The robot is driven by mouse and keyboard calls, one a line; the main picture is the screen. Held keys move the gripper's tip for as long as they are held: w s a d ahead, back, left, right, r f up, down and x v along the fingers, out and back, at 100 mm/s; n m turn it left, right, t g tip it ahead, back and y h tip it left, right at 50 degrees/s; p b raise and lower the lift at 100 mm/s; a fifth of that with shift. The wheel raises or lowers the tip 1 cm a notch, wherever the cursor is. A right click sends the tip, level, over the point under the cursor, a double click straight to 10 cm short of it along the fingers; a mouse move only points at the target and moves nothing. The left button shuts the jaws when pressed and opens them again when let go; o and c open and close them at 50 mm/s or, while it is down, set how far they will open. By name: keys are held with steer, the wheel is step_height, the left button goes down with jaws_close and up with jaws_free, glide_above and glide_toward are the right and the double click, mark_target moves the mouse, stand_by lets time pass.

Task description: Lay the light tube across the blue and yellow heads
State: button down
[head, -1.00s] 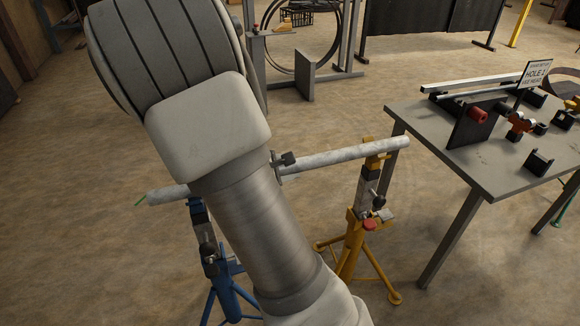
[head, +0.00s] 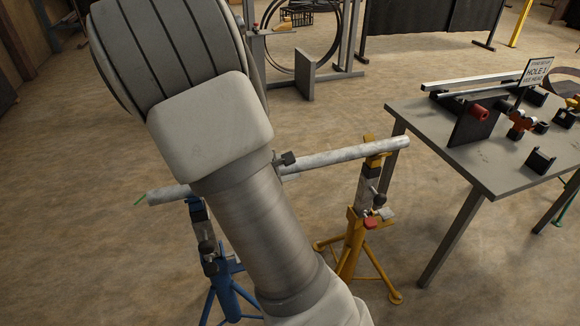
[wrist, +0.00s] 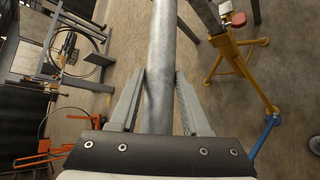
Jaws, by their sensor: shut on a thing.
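The light tube (head: 335,156) is a long pale grey pipe, nearly level, spanning from the blue stand (head: 208,240) at left to the yellow stand (head: 357,215) at right. Its left end, with a green mark, juts past the blue head; its right end lies over the yellow head (head: 376,150). I cannot tell whether it touches both heads. In the wrist view the tube (wrist: 163,45) runs between the two fingers of my gripper (wrist: 161,78), shut on it. In the head view my arm hides the tube's middle and most of the gripper.
A grey table (head: 480,170) with red and black fittings and a sign stands at right, close to the yellow stand. A steel frame with a dark reel (head: 318,40) is behind. The floor at left is clear.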

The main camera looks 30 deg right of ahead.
steer(key=shift+f, duration=0.1)
stand_by(0.3)
steer(key=shift+c, duration=1.4)
jaws_free()
steer(key=shift+f, duration=0.1)
steer(key=shift+o, duration=1.4)
